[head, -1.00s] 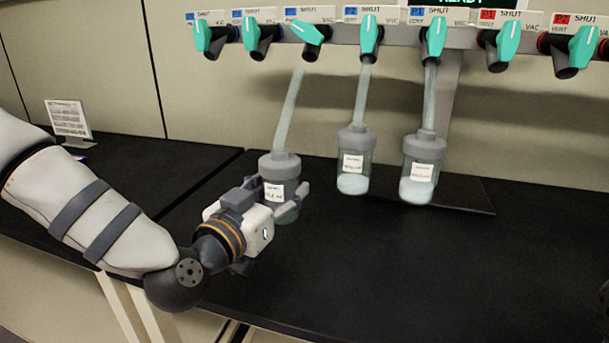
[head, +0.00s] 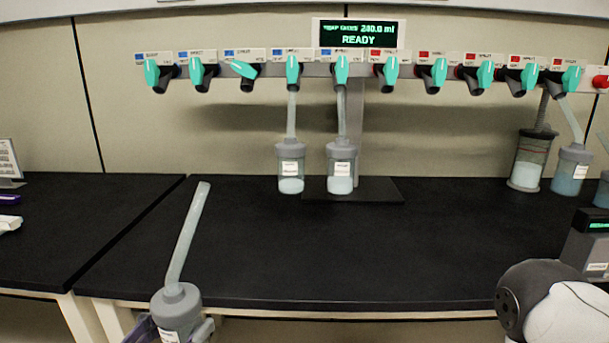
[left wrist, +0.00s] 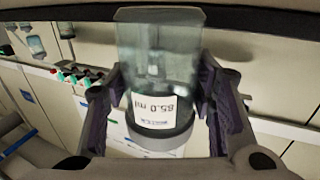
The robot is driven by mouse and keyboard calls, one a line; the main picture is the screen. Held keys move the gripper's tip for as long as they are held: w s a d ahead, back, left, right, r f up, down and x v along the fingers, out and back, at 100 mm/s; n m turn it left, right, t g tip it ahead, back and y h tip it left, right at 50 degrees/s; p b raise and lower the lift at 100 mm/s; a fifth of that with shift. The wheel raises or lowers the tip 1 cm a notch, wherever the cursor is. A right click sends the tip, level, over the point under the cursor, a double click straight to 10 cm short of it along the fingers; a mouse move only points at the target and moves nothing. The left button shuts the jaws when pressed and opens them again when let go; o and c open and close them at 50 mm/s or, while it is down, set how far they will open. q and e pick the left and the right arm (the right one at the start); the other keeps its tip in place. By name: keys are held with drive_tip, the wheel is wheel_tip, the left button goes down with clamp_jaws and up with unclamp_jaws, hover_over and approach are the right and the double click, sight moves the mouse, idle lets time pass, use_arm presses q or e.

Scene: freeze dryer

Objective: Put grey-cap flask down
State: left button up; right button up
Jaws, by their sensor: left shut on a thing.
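The grey-cap flask (head: 180,305) is clear with a white label and a long pale tube rising from its cap, leaning right. It shows at the lower left of the head view, in front of the bench edge, its lower part cut off by the frame. My left gripper (left wrist: 158,100) is shut around the flask, one finger on each side. In the left wrist view the flask (left wrist: 158,50) fills the middle, its label appearing to read 85.0 ml. My right arm shows at the lower right of the head view, its gripper out of frame.
The black bench top (head: 330,245) is clear in the middle. Two flasks (head: 290,170) (head: 341,168) hang from the valve manifold (head: 265,70) behind. More vessels (head: 530,160) stand at the back right, with a small dark device (head: 585,245) in front of them.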

use_arm(q)
drive_tip(key=shift+m+g+h, duration=0.3)
drive_tip(key=shift+m+h, duration=0.3)
drive_tip(key=shift+h, duration=0.3)
drive_tip(key=s, duration=0.2)
drive_tip(key=s+f, duration=0.1)
drive_tip(key=s, duration=0.2)
drive_tip(key=shift+s+d+f, duration=0.25)
drive_tip(key=shift+s+f, duration=0.05)
drive_tip(key=shift+s, duration=0.05)
